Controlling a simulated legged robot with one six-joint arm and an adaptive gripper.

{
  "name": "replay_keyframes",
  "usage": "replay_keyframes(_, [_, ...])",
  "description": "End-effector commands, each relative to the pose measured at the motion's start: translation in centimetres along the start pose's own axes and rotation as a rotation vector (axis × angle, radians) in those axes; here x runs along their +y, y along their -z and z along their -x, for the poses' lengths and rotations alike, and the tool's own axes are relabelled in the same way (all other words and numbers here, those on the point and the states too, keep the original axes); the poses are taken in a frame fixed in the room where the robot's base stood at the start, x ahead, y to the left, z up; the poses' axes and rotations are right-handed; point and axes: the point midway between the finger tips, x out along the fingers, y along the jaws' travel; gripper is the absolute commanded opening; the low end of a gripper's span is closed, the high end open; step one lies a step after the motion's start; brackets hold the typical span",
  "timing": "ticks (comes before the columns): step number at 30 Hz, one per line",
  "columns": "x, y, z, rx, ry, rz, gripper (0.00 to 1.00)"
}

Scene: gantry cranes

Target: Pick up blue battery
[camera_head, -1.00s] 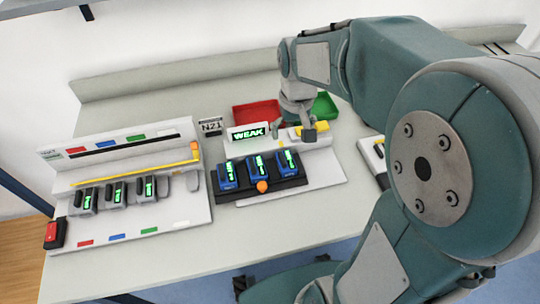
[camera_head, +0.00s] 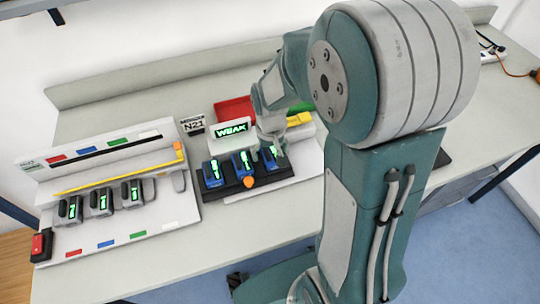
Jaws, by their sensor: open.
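Three blue batteries stand in a row in a black holder (camera_head: 240,190) on a white base. The left one (camera_head: 214,173), the middle one (camera_head: 243,163) and the right one (camera_head: 270,154) each show a green lit mark on top. My gripper (camera_head: 270,146) is over the right blue battery, pointing down, and partly covers its far end. The gripper is open; its fingers are small here, and I cannot tell whether they touch the battery.
A sign reading WEAK (camera_head: 231,130) stands behind the batteries, with a red bin (camera_head: 234,108) farther back. A white station with grey batteries (camera_head: 101,202) is at the left. An orange knob (camera_head: 249,182) sits at the holder's front. Bare table lies in front.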

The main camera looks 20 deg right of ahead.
Motion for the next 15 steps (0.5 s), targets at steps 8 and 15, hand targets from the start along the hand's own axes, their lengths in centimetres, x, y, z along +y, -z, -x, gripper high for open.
replay_keyframes(8, [0.01, 0.00, 0.01, 0.000, 0.000, 0.000, 0.60])
replay_keyframes(15, [0.01, 0.00, 0.01, 0.000, 0.000, 0.000, 0.04])
